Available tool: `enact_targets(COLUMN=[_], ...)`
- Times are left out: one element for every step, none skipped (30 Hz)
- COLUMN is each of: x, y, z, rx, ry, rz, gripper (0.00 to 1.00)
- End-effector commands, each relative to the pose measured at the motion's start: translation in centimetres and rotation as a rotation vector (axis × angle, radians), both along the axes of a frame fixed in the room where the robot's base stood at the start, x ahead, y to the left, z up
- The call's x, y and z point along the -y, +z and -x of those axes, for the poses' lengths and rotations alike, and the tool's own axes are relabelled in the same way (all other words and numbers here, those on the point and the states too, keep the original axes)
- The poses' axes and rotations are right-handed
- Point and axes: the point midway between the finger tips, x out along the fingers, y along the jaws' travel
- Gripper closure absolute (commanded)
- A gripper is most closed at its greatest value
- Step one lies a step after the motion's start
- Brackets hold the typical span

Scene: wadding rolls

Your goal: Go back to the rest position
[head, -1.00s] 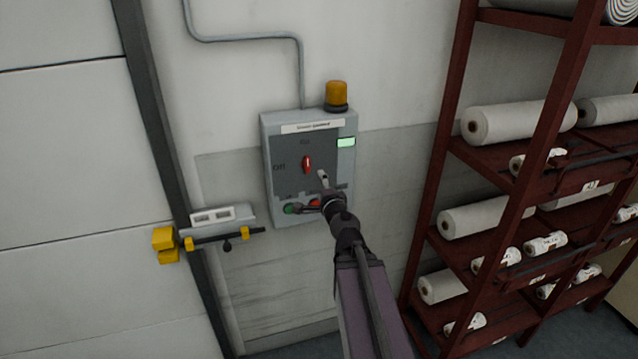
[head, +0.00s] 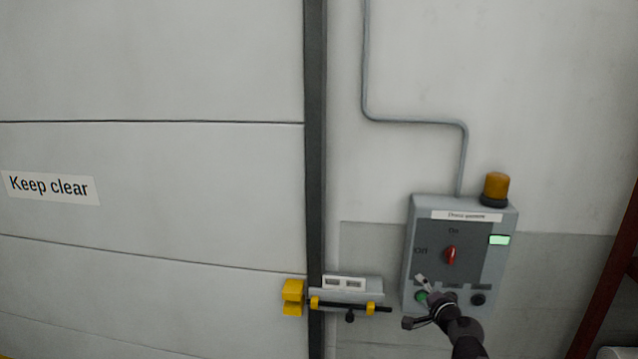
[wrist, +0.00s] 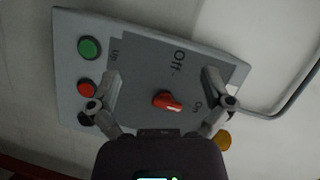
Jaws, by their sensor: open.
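The grey control box (head: 408,255) hangs on the wall at the lower right of the head view. Its red knob (head: 451,254) points up at "On"; it also shows in the wrist view (wrist: 167,101). The green button (head: 421,298) is partly behind my gripper (head: 414,300), which is open, empty and in front of the box's lower left. The red button is hidden in the head view but shows in the wrist view (wrist: 87,88). In the wrist view my open fingers (wrist: 160,76) frame the knob, with nothing between them; contact with the box cannot be told.
An amber lamp (head: 496,188) sits on the box, with a lit green display (head: 499,240) below. A latch with a black bar (head: 350,307) and yellow bracket (head: 292,297) is left of my gripper. A panelled door (head: 150,160) fills the left. A red rack post (head: 608,270) stands far right.

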Motion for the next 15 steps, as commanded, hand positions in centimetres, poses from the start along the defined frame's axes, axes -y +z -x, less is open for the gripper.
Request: enact_targets(x=[-1.8,-2.9,-4.1,-5.0,-5.8,-6.9,-7.6,-8.3,-9.1,-9.6,-10.2,-10.8,-11.1,-11.5,-11.8], y=[-1.0,-1.6,-2.4,-3.0,-3.7,-4.6,-5.3,-5.9,-6.9,-7.5,-8.2,-9.1,-9.8,-10.4,-11.3], z=[0.2,0.3,0.6,0.9,1.2,1.6,2.0,2.4,3.0,3.5,4.0,4.7,5.2,5.8,6.6], rx=[-0.036,-0.059,-0.091,-0.117,-0.142,-0.178,-0.206,-0.234,-0.274,-0.304,-0.334,-0.377,-0.410,-0.442,-0.489], ry=[0.068,0.108,0.159,0.197,0.235,0.285,0.320,0.356,0.402,0.434,0.468,0.511,0.542,0.573,0.611], rz=[0.055,0.088,0.133,0.166,0.198,0.242,0.275,0.306,0.351,0.382,0.413,0.456,0.488,0.519,0.560], gripper=[0.00,0.00,0.00,0.00,0.00,0.00,0.00,0.00,0.00,0.00,0.00,0.00,0.00,0.00,0.00])
